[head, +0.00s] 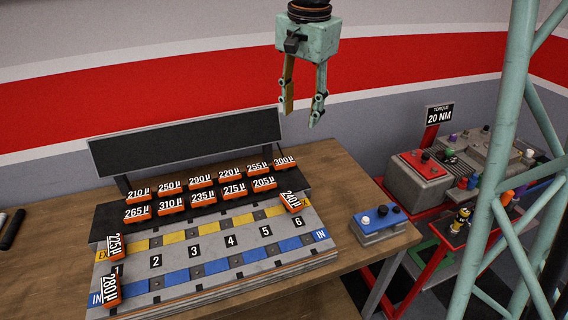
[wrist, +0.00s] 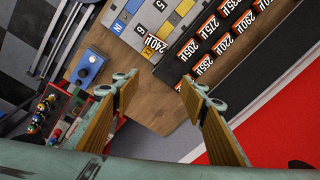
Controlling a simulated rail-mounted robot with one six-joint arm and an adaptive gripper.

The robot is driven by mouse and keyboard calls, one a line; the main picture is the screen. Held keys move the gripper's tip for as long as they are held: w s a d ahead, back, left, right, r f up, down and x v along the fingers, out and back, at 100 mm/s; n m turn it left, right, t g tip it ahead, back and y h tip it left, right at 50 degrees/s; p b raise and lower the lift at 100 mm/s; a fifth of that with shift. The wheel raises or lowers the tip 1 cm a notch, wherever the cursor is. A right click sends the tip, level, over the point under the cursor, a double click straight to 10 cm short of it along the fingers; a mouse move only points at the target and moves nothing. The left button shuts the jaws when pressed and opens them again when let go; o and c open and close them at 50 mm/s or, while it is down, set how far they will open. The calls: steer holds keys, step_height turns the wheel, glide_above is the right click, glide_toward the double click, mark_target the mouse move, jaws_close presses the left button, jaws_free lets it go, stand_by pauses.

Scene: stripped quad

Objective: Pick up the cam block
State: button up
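My gripper (head: 301,110) hangs open and empty, high above the far right part of the wooden bench. A grey numbered board (head: 215,252) with yellow and blue squares lies on the bench.
Orange tags (head: 202,181) stand in two rows on a black rack; a tilted black panel (head: 190,144) rises behind. Several tags lie on the board. Right of the bench are a red stand (head: 430,170) with machine parts and a green lattice frame (head: 505,160).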

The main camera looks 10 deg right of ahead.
steer(key=w+f+m+p, duration=0.2)
steer(key=w+f+m, duration=0.1)
steer(key=w+f, duration=0.65)
steer(key=m+g+p, duration=0.1)
steer(key=m+g, duration=0.1)
steer(key=m, duration=0.1)
glide_above(284, 160)
step_height(284, 160, down, 9)
steer(key=shift+a+f, duration=0.15)
steer(key=shift+a, duration=0.05)
steer(key=shift+s, duration=0.1)
steer(key=shift+f, duration=4.3)
steer(key=shift+f, duration=0.1)
steer(key=shift+d+f+p, duration=0.15)
steer(key=shift+f+p, duration=0.25)
steer(key=shift+f, duration=2.15)
